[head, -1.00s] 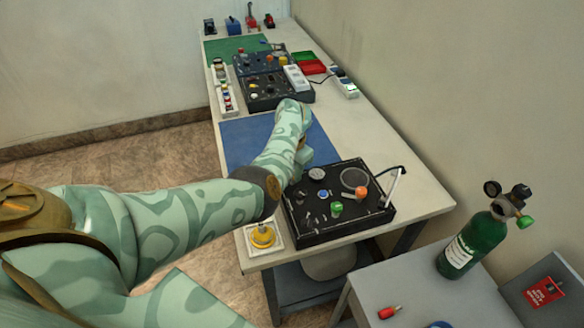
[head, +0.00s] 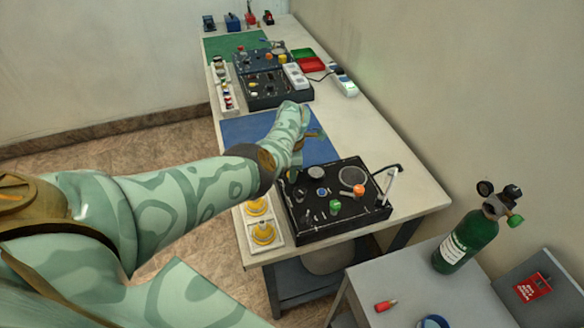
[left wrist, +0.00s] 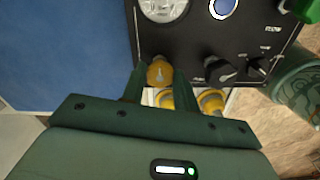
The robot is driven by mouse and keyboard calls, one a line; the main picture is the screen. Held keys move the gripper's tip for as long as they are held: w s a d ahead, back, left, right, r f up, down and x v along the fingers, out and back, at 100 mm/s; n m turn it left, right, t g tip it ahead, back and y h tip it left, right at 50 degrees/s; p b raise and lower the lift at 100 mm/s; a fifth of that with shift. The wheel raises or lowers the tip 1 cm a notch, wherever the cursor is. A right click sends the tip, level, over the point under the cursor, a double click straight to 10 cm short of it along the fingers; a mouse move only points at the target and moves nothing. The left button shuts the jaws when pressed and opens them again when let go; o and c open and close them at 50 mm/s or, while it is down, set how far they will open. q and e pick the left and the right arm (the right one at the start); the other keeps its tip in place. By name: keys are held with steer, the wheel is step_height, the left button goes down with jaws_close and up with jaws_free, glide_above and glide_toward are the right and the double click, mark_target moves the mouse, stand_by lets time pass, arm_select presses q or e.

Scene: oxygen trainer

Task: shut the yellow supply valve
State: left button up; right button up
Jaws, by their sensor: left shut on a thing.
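The black trainer panel (head: 322,230) lies on the near end of the bench. In the left wrist view a yellow knob (left wrist: 160,73), the supply valve, sits at the panel's edge, beside a gauge. My left gripper (left wrist: 160,85) is shut on this yellow knob, one dark finger on each side of it. In the head view my left gripper (head: 294,170) reaches down at the panel's far left corner, and the hand hides the knob. My right gripper is not in view.
The panel also carries a green knob (head: 336,207) and an orange knob (head: 360,190). Yellow parts sit in a white tray (head: 273,240) beside it. A blue mat (head: 240,140) lies behind. A green cylinder (head: 468,243) stands on a side table (head: 400,275).

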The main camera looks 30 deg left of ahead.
arm_select(q)
steer(key=shift+w+r, duration=0.1)
stand_by(0.3)
steer(key=o, duration=1)
step_height(320, 180, up, 6)
steer(key=p, duration=0.4)
steer(key=shift+r, duration=0.25)
step_height(320, 180, up, 10)
steer(key=p, duration=0.3)
steer(key=shift+f+p, duration=0.15)
steer(key=shift+p, duration=0.15)
